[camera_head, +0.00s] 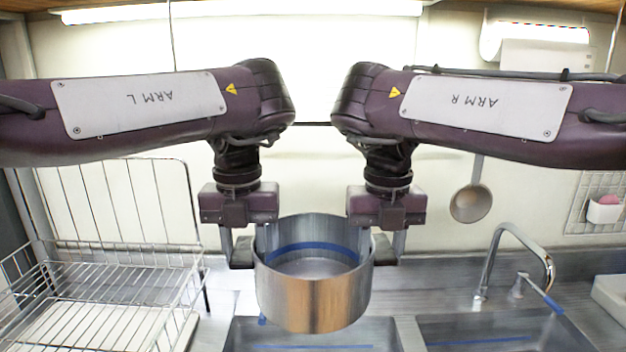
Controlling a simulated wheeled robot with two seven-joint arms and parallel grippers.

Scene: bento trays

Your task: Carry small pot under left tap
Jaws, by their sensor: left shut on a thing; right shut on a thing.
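The small pot (312,290) is a round steel pot with a blue band inside, and no contents show in it. It is held upright in the air over the left sink basin (240,335). My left gripper (248,248) is shut on the pot's left side, and my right gripper (385,247) is shut on its right side. No left tap can be made out; the pot and arms cover the area behind. A tap with a curved steel spout (518,235) and a blue-ended lever stands at the right basin.
A wire dish rack (100,270) stands on the left. The right sink basin (490,332) is to the right of the pot. A ladle (470,203) hangs on the back wall. A paper roll holder (545,45) is at the upper right.

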